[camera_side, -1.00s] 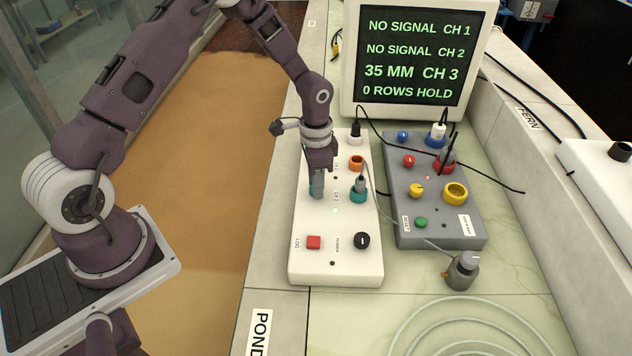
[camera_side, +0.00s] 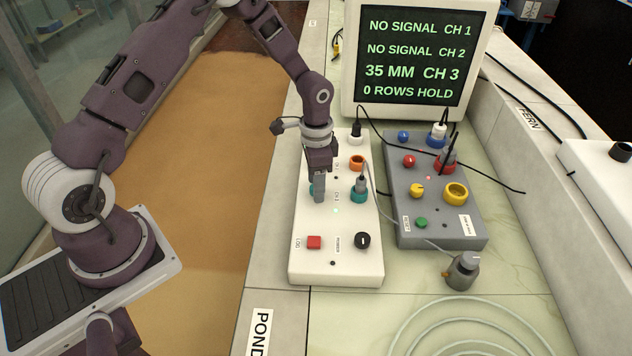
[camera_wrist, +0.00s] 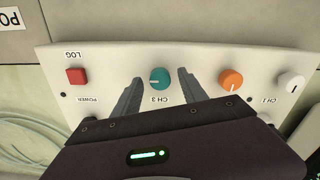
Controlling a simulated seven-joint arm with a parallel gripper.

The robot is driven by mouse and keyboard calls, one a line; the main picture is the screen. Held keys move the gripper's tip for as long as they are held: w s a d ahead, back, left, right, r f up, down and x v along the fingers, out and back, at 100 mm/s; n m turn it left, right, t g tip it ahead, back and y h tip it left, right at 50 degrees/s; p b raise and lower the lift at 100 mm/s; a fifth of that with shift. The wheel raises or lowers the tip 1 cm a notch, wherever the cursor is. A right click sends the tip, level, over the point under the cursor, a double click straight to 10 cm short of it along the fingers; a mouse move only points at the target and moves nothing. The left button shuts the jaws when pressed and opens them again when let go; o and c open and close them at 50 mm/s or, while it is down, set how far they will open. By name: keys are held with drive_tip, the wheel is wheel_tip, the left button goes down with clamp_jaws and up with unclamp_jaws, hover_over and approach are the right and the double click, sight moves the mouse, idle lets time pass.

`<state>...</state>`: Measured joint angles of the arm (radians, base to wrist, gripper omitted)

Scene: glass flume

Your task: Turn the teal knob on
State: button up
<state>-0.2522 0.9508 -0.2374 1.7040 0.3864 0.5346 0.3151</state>
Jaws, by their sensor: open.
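The teal knob (camera_wrist: 159,79) sits on the white box (camera_wrist: 200,58) by the label CH 3, with a pale pointer line on its face. In the wrist view it shows between the two fingers of my gripper (camera_wrist: 158,92), which are open and apart from it on both sides. In the side view my gripper (camera_side: 318,190) hangs over the box and hides most of the knob; a sliver of teal (camera_side: 312,189) shows beside the fingers. The screen (camera_side: 415,55) reads 35 MM CH 3, and NO SIGNAL for CH 1 and CH 2.
An orange knob (camera_wrist: 230,79), a white knob (camera_wrist: 290,84) and a red button (camera_wrist: 76,76) share the white box. A teal socket (camera_side: 359,196) holds a plug. A grey box (camera_side: 435,215) with several knobs stands to the right, beside a loose grey plug (camera_side: 462,272).

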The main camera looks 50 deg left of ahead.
wheel_tip(320, 180, up, 7)
drive_tip(key=shift+r, duration=0.1)
idle(0.3)
wheel_tip(320, 180, up, 7)
hover_over(311, 201)
drive_tip(key=s+d+r+n+t+y, duration=0.1)
drive_tip(key=s+r+n+t, duration=0.15)
drive_tip(key=s+r, duration=0.65)
drive_tip(key=s+d+r+n+t, duration=0.1)
drive_tip(key=s+r+n, duration=0.1)
drive_tip(key=s, duration=0.6)
drive_tip(key=s+d+r+n+t+h, duration=0.1)
drive_tip(key=s+d+r+t, duration=0.1)
drive_tip(key=s+r, duration=0.2)
drive_tip(key=s, duration=0.3)
drive_tip(key=shift+s+r+n, duration=0.3)
drive_tip(key=shift+s+n, duration=0.05)
drive_tip(key=shift+s, duration=0.05)
